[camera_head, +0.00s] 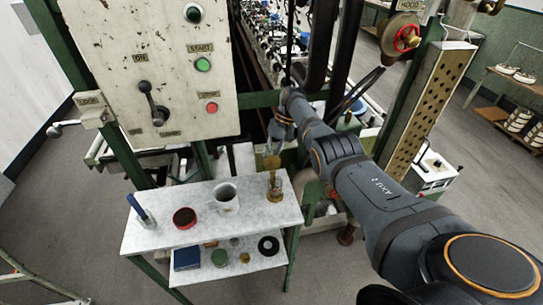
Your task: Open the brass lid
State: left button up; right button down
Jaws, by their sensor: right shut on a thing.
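A small brass-and-amber jar (275,188) stands at the right back corner of the white marbled table top. The round brass lid (271,162) shows above the jar, just below my right gripper (274,148). My right gripper points down and is shut on the brass lid. The fingertips are small and partly merge with the dark machine behind. I cannot tell whether the lid is still touching the jar. My left gripper is not in view.
A grey-white mug (225,199), a red-rimmed round tin (184,218) and a blue-and-white upright tool (141,212) share the table top (246,230). A lower shelf (240,264) holds several small items. A control panel (150,70) stands behind, at left.

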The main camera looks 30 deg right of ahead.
jog(key=shift+w+d+r, duration=0.15)
jog(key=shift+w+r, duration=0.1)
jog(key=shift+r, duration=0.1)
jog(key=c, duration=1.5)
grip_release()
jog(key=shift+f, duration=0.1)
jog(key=shift+o, duration=0.6)
jog(key=shift+f, duration=0.15)
jog(key=shift+s, duration=0.1)
notch_tip(320, 180, up, 10)
jog(key=shift+f, duration=0.1)
